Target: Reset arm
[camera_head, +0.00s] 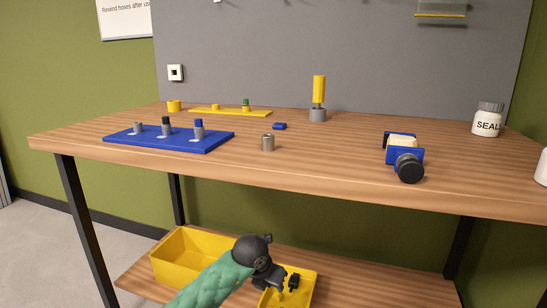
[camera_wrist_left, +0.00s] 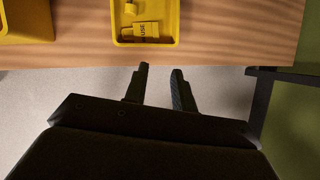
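My left gripper (camera_wrist_left: 159,72) is open and empty in the left wrist view, its two dark fingers apart with pale floor between them. In the head view the left arm's green sleeve comes up from the bottom, and the left gripper (camera_head: 279,281) is low, below the table top and in front of the lower shelf. It overlaps a small yellow tray (camera_head: 307,299) in that view. The tray also shows ahead of the fingers in the left wrist view (camera_wrist_left: 174,32), apart from them, with small yellow pieces inside. My right gripper is in neither view.
The wooden table top (camera_head: 330,165) overhangs above the gripper. A larger yellow bin (camera_head: 185,250) stands on the lower shelf. Dark table legs (camera_head: 88,230) flank it.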

